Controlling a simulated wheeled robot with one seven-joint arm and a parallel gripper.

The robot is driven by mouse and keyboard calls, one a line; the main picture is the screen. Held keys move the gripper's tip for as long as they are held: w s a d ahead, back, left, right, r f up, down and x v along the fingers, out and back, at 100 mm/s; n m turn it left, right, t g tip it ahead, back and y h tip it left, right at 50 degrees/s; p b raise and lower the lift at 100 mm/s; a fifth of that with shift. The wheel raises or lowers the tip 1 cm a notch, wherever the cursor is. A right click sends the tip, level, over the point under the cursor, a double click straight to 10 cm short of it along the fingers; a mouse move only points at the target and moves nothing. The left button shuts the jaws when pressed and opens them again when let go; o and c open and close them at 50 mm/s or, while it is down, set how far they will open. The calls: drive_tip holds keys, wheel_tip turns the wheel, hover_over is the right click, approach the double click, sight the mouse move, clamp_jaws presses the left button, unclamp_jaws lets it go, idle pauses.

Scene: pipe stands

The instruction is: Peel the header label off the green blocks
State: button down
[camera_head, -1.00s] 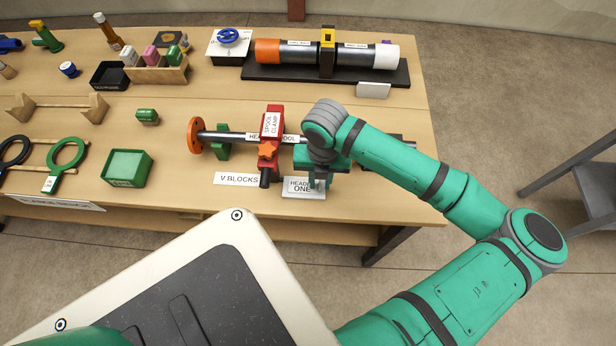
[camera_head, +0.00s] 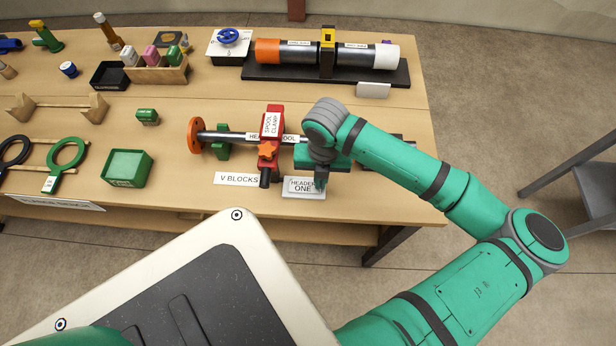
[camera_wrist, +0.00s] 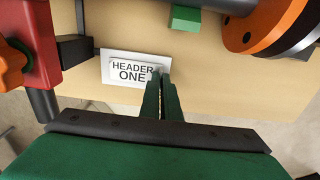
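The header label (camera_wrist: 133,73), reading "HEADER ONE", lies on a larger white plate (camera_wrist: 108,56) at the table's front edge. The label also shows in the head view (camera_head: 300,186). My gripper (camera_wrist: 161,74) points down at the label's right end, its two fingers close together and pinching that edge. The label still lies over the plate; whether it is lifted at all is hard to tell. One green block (camera_head: 218,149) stands under the spool (camera_head: 237,137), left of the red clamp; it carries no label that I can see. My wrist hides the spool's right part.
The red spool clamp (camera_head: 271,125) with an orange knob stands close left of my gripper. A "V BLOCKS" card (camera_head: 238,179) lies left of the header plate. A green tray (camera_head: 127,168) sits farther left. A dark pipe rack (camera_head: 325,70) lies behind.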

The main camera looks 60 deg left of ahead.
drive_tip(key=shift+w+d+r, duration=0.15)
drive_tip(key=shift+w+r, duration=0.05)
drive_tip(key=shift+r, duration=0.6)
drive_tip(key=shift+w+d+r, duration=0.15)
drive_tip(key=shift+r, duration=0.65)
idle(0.4)
drive_tip(key=shift+r, duration=0.1)
drive_tip(key=shift+r, duration=2.4)
